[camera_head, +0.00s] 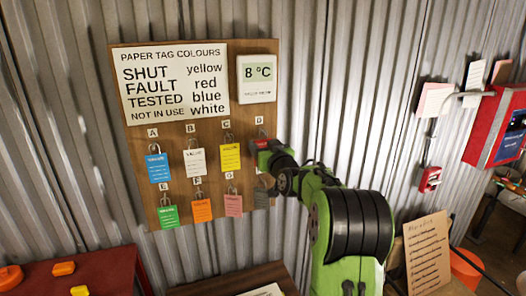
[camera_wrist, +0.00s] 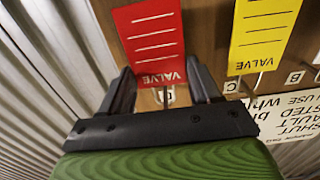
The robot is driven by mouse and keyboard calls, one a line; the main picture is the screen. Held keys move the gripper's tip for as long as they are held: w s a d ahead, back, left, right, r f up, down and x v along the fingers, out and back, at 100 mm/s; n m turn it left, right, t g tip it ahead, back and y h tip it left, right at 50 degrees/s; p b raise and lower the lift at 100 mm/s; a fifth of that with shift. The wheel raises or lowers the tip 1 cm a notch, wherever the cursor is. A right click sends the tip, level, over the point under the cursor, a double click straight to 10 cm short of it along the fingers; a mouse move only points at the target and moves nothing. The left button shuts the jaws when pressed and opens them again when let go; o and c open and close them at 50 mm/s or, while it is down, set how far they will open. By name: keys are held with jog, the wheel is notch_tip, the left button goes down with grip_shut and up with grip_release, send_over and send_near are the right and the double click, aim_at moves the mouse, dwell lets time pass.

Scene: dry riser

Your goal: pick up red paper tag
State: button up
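The red paper tag (camera_wrist: 152,38) hangs from the hook marked D on the brown board. It fills the upper middle of the wrist view, upside down, with the word VALVE and several white lines. My gripper (camera_wrist: 160,72) is open, with one finger on each side of the tag's hook end and gaps showing. I cannot tell whether either finger touches the tag. In the head view my gripper (camera_head: 268,153) is at the board's right side and hides most of the red tag.
The board (camera_head: 165,205) also holds a yellow tag (camera_head: 230,157), a white tag (camera_head: 195,162), a blue tag (camera_head: 158,168), a green tag (camera_head: 168,216), an orange tag (camera_head: 202,210), a pink tag (camera_head: 233,205) and a grey tag (camera_head: 262,198). A thermometer (camera_head: 258,92) hangs above D.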

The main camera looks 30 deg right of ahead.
jog(key=c, duration=0.5)
jog(key=shift+c, duration=0.2)
jog(key=shift+r, duration=0.1)
jog(key=shift+r, duration=0.3)
jog(key=b+v, duration=0.4)
jog(key=v, duration=1.4)
jog(key=shift+r, duration=0.35)
